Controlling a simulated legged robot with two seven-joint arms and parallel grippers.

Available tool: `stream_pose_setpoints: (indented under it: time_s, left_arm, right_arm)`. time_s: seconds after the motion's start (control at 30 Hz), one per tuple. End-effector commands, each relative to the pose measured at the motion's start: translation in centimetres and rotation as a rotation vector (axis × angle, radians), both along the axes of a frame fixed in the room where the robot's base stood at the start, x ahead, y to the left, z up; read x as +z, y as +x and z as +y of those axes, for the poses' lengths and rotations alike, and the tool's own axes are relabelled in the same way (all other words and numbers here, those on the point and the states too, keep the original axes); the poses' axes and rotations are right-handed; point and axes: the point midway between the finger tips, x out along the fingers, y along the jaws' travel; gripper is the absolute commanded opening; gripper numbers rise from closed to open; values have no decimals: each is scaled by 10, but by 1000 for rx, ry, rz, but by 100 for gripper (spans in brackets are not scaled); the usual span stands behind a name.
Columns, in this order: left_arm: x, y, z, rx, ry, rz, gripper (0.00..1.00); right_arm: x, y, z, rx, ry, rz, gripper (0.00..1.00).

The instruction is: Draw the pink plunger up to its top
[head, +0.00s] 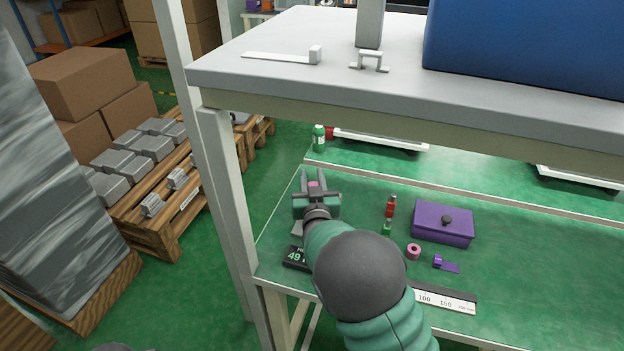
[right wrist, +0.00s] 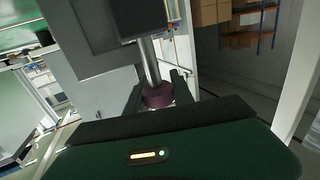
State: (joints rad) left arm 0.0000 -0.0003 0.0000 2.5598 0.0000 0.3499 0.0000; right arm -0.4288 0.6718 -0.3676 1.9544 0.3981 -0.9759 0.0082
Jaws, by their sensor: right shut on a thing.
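The pink plunger (head: 315,185) shows as a small pink patch between the fingers of my right gripper (head: 317,192), at the left end of the green bench. In the right wrist view, the plunger's dark pink knob (right wrist: 158,95) sits between the fingers of my right gripper (right wrist: 157,97), which is shut on it. A bare metal rod (right wrist: 150,62) runs from the knob to a dark grey block (right wrist: 98,38). The gripper and arm hide most of the plunger's stand in the head view. My left gripper is not in view.
A black display (head: 296,257) reading 49 is partly behind my arm. A raised grey shelf (head: 300,45) overhangs the bench's back.

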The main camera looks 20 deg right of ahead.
Motion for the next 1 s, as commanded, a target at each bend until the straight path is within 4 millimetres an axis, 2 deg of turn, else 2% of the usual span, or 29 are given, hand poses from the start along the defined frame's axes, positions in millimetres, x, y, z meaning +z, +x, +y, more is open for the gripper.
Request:
stream_pose_setpoints:
  time_s: [0.17, 0.2, 0.37, 0.63, 0.73, 0.87, 1.0]
  left_arm:
    - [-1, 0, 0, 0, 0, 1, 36]
    - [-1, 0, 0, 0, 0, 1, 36]
    - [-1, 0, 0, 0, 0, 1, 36]
    - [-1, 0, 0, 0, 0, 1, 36]
    - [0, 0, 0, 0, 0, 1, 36]
    - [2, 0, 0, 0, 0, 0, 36]
    - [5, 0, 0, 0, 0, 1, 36]
  right_arm:
    - [5, 1, 0, 0, 0, -12, 0]
    - [5, 1, 0, 0, -1, -13, 31]
    - [4, 1, 0, 0, 0, -11, 50]
    - [2, 1, 0, 0, -1, -8, 50]
    - [2, -6, 1, 0, 0, -6, 50]
    - [3, -30, 8, 2, 1, -5, 50]
    - [3, -71, 16, 3, 0, -5, 50]
